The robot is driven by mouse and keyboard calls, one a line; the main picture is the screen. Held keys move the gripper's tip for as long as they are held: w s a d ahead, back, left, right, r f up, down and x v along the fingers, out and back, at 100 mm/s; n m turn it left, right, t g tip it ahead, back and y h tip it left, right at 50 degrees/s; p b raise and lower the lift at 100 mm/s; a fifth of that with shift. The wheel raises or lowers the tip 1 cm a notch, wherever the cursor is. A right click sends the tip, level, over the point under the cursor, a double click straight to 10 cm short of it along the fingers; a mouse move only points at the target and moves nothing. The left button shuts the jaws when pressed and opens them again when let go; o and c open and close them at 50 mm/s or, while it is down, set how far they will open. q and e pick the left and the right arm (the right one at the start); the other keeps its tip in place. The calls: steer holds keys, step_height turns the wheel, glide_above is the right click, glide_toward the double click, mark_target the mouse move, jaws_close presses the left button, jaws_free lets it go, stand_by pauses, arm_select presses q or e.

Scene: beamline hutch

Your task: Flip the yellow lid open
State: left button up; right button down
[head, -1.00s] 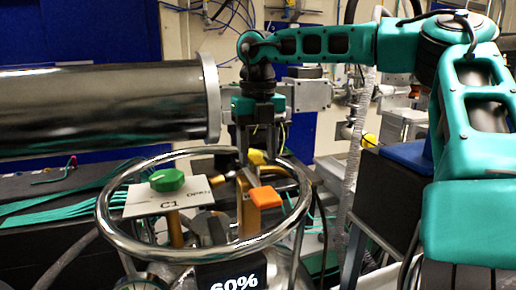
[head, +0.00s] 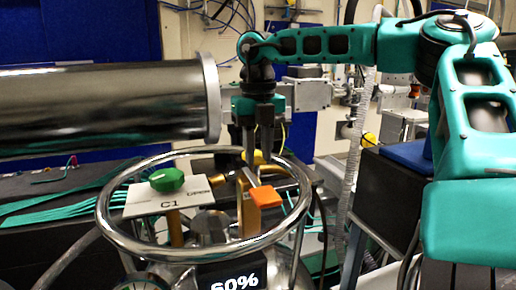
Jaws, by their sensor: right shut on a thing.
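My right gripper (head: 256,160) points down over the far side of the round steel ring, with its arm coming in from the right. Its two fingers are close together at a small yellow piece, which looks like the yellow lid (head: 259,157). The gripper appears shut on it. The fingers hide part of the lid, so its hinge and how far it is tilted cannot be told. My left gripper is not in view.
The steel ring (head: 108,219) surrounds a green knob (head: 166,179), a white card marked C1 (head: 140,204) and a brass post with an orange block (head: 267,196). A large metal cylinder (head: 100,105) lies left of the gripper. A display reading 60% (head: 233,282) sits in front.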

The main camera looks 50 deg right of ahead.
mark_target(259, 161)
steer(key=shift+w+d+r+g+y, duration=0.15)
steer(key=shift+w+r+g+y, duration=0.25)
steer(key=shift+g, duration=0.4)
steer(key=shift+w+d+r+g+y, duration=0.25)
steer(key=shift+r+g+y, duration=0.25)
steer(key=shift+g, duration=0.3)
steer(key=shift+w+d+r+g+y, duration=0.1)
steer(key=shift+w+r+g+y, duration=0.3)
steer(key=shift+g, duration=0.4)
steer(key=shift+s, duration=0.1)
steer(key=c, duration=0.9)
jaws_free()
steer(key=shift+s, duration=0.1)
